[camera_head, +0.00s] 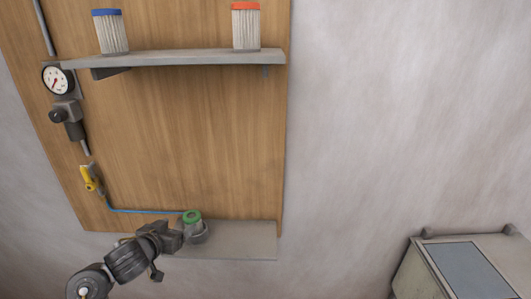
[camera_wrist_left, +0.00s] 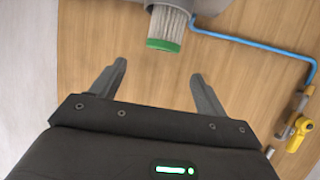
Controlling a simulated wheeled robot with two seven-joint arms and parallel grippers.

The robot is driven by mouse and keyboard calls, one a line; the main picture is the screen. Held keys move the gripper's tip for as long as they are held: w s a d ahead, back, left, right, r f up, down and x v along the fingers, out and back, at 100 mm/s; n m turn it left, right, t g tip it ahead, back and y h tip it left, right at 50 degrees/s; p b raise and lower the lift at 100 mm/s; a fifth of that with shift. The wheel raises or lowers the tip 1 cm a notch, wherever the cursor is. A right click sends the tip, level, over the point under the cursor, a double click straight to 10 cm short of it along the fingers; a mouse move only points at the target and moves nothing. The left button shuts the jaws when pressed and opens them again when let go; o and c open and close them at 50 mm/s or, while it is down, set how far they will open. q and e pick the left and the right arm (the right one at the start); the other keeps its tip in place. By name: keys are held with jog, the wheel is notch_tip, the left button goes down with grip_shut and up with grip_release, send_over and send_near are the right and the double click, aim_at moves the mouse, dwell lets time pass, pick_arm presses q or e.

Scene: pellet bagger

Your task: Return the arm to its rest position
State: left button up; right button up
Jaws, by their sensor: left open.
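My left arm comes in from the lower left in the head view, and its gripper (camera_head: 177,237) is at the lower shelf, close to the left of a green-capped filter (camera_head: 193,217). In the left wrist view the two fingers (camera_wrist_left: 159,70) are spread apart with nothing between them. The green-capped pleated white filter (camera_wrist_left: 166,40) shows just beyond the fingertips there, apart from them. In the head view its lower part sits at a grey holder, partly behind the gripper. My right gripper is in neither view.
A grey upper shelf (camera_head: 180,58) holds a blue-capped filter (camera_head: 110,33) and an orange-capped filter (camera_head: 246,27). A gauge (camera_head: 57,80), a yellow valve (camera_head: 90,179) and a blue tube (camera_head: 145,211) are on the wooden panel's left. The lower shelf (camera_head: 250,240) is bare at right. A cabinet (camera_head: 465,265) stands lower right.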

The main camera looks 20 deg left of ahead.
pick_arm(q)
jog(key=s+d+f+m+g+h, duration=0.1)
jog(key=s+d+f+g, duration=0.2)
jog(key=s+d+f, duration=0.5)
jog(key=s+d+f+m+g, duration=0.1)
jog(key=s+d+f+g, duration=0.35)
jog(key=s, duration=0.45)
jog(key=s+d+f+m+g+h, duration=0.1)
jog(key=s+d+f+m+g, duration=0.15)
jog(key=s+d+f, duration=0.4)
notch_tip(320, 180, down, 30)
jog(key=s+g+b, duration=0.1)
jog(key=s+b, duration=0.1)
jog(key=b, duration=0.5)
jog(key=s+a+f+b, duration=0.1)
jog(key=s+f+b, duration=0.2)
jog(key=s+f, duration=0.5)
jog(key=s+a+f+g+b, duration=0.1)
jog(key=s+f+b, duration=0.3)
jog(key=s+f, duration=0.5)
notch_tip(320, 180, down, 8)
jog(key=shift+s+a+r, duration=0.15)
jog(key=shift+a+r, duration=0.05)
